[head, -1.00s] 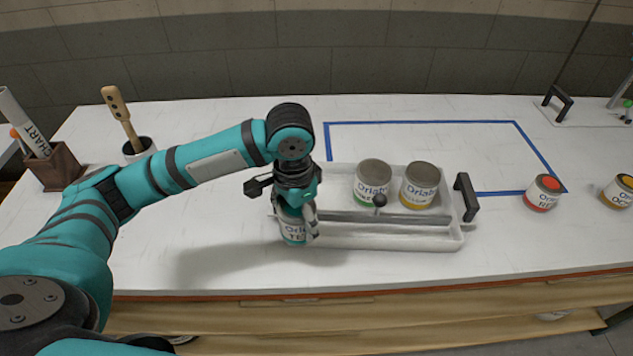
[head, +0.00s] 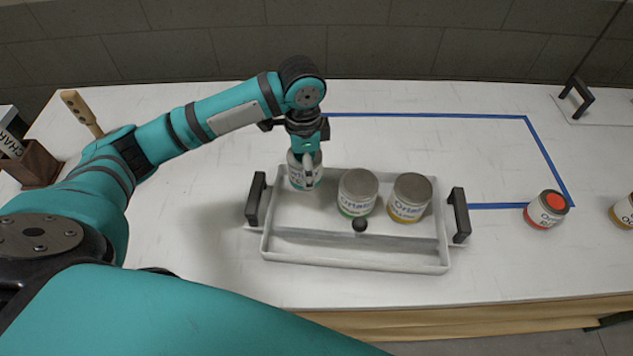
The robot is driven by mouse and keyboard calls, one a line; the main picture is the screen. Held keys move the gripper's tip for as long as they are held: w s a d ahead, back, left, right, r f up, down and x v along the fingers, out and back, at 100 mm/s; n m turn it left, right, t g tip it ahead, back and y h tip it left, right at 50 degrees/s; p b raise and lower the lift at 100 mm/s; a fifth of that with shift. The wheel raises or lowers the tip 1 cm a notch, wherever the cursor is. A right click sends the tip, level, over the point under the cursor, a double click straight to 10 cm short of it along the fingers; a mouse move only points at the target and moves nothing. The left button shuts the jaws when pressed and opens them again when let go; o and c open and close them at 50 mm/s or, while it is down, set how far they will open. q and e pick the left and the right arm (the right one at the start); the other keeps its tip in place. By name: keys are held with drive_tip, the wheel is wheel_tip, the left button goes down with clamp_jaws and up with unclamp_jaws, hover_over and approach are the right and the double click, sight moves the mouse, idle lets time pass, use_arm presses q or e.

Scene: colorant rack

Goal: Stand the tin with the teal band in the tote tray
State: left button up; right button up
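The tin with the teal band (head: 296,179) is upright at the left end of the tote tray's back compartment. Whether its base touches the tray floor is hard to tell. The white tote tray (head: 350,258) has black end handles and a divider with a dark knob. My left gripper (head: 307,163) comes down from above with its fingers around the tin's upper part, apparently shut on it; a finger hides part of the label. A green-banded tin (head: 357,192) and a yellow-banded tin (head: 410,198) stand to its right in the same compartment. My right gripper is not in view.
The tray's front compartment is empty. A blue tape outline (head: 430,116) lies behind the tray. A brown holder (head: 36,165) stands far left.

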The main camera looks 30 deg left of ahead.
use_arm(q)
wheel_tip(320, 180, down, 3)
drive_tip(key=shift+w+r+p, duration=0.15)
drive_tip(key=shift+p, duration=0.15)
drive_tip(key=f, duration=0.2)
drive_tip(key=s+f, duration=0.1)
drive_tip(key=f, duration=0.1)
drive_tip(key=shift+p, duration=0.35)
drive_tip(key=shift+w+f, duration=0.25)
drive_tip(key=shift+f, duration=1.3)
drive_tip(key=o, duration=1)
drive_tip(key=shift+f, duration=0.1)
drive_tip(key=o, duration=0.5)
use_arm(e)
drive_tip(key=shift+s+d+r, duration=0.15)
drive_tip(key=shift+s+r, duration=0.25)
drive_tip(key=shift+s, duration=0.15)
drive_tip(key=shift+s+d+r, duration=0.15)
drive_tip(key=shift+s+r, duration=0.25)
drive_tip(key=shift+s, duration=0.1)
